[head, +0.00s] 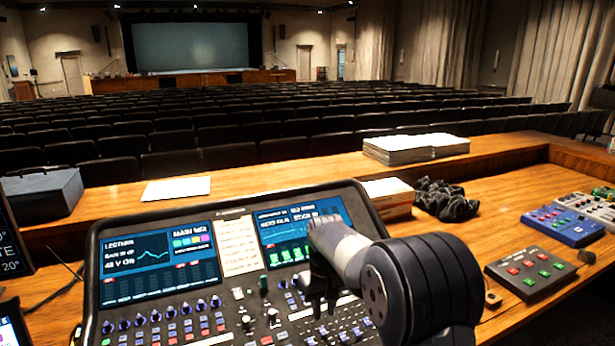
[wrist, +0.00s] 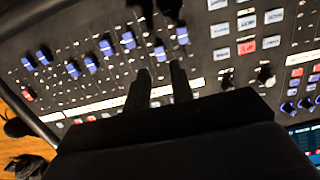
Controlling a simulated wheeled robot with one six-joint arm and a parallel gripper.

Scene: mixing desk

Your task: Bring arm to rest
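My gripper (head: 318,295) hangs over the right half of the mixing desk (head: 225,322), pointing down at its faders and buttons. In the wrist view, the two dark fingers of my gripper (wrist: 160,70) stand apart with a gap between them, and nothing is held. Below them lies the desk's dark panel (wrist: 205,75) with blue fader caps and white and red buttons. A dark shadow falls on the panel near the top. I cannot tell how close the fingertips are to the panel. My arm reaches in from the lower right and hides part of the desk.
At right stand a button box (head: 530,270) and a blue unit (head: 562,224). A dark case (head: 43,192) is at left. Bare wood (head: 500,215) shows between.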

